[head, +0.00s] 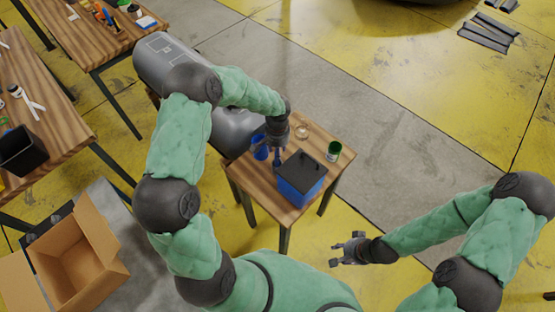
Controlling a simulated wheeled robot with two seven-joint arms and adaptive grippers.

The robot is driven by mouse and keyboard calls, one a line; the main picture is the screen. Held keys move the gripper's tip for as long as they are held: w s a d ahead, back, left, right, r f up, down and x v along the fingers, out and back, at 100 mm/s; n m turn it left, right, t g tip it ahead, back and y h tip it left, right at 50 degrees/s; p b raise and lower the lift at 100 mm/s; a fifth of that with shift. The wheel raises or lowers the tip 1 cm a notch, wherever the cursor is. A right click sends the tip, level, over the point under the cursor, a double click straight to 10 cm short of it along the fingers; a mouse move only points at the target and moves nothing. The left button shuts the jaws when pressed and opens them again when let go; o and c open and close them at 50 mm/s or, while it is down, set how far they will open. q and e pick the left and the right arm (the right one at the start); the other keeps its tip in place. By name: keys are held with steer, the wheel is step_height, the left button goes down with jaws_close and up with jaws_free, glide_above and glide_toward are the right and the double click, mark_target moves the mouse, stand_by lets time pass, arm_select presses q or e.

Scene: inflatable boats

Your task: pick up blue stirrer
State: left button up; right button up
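A small wooden table (267,199) stands in front of me. My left gripper (277,141) points down over its far left part. A slim dark blue piece (277,158) shows right below the fingers, upright beside a blue and black box; it may be the blue stirrer, but it is too small to be sure. A blue cup-like thing (260,149) is just left of the gripper. The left fingers are small and dark, so I cannot tell whether they are closed on anything. My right gripper (349,249) is open and empty, off the table's front right.
The blue box with a black lid (301,177) stands on the table, right of the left gripper. A green can (333,151) and a clear glass dish (302,131) are behind it. A grey cylinder (172,68), an open cardboard box (100,236) and workbenches (45,135) lie left.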

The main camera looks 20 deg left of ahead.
arm_select(q)
step_height(320, 180, down, 6)
steer(key=shift+w+a+r, duration=0.1)
steer(key=shift+w, duration=0.05)
stand_by(0.3)
jaws_close()
